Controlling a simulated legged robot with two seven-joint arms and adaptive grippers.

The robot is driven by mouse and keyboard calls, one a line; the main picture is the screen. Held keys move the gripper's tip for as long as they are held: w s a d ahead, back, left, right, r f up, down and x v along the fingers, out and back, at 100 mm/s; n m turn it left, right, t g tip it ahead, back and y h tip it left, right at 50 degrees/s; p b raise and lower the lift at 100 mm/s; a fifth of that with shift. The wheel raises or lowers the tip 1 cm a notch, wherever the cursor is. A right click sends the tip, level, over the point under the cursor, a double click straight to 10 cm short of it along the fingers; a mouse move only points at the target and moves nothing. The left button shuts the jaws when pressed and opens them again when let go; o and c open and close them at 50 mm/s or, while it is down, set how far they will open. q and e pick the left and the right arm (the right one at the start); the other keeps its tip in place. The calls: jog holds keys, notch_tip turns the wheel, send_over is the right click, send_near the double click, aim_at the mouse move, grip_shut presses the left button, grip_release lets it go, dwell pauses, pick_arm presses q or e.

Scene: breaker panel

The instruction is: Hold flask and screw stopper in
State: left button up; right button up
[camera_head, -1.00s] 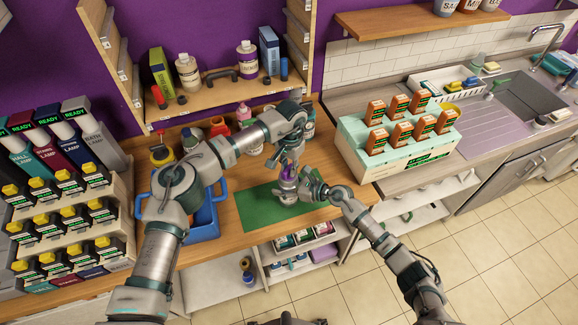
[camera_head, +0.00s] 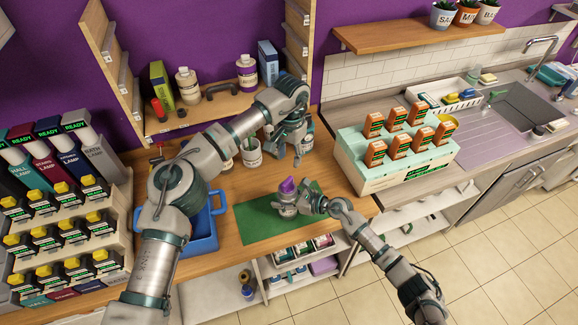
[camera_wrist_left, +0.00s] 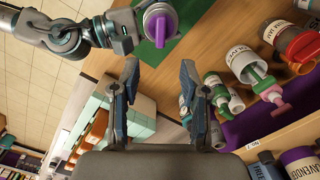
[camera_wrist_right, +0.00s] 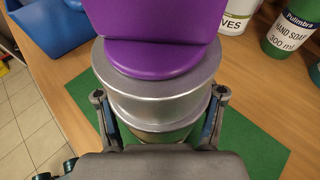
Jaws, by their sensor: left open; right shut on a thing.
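The flask (camera_head: 287,208) stands upright on the green mat (camera_head: 262,223), a silver metal body in the right wrist view (camera_wrist_right: 158,95). The purple stopper (camera_head: 287,187) sits on top of the flask's mouth; its wide flat grip fills the top of the right wrist view (camera_wrist_right: 150,20). Whether it is fully seated cannot be told. My right gripper (camera_wrist_right: 160,125) is shut around the flask's metal body from the right. My left gripper (camera_head: 288,158) is open and empty, above and behind the flask, apart from the stopper. The left wrist view shows its spread fingers (camera_wrist_left: 158,88).
A blue crate (camera_head: 204,232) stands left of the mat. A mint box with orange-brown packs (camera_head: 385,180) stands right. The mat's left part is bare.

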dwell(0.3)
jog(key=o, duration=1.4)
jog(key=shift+c, duration=0.2)
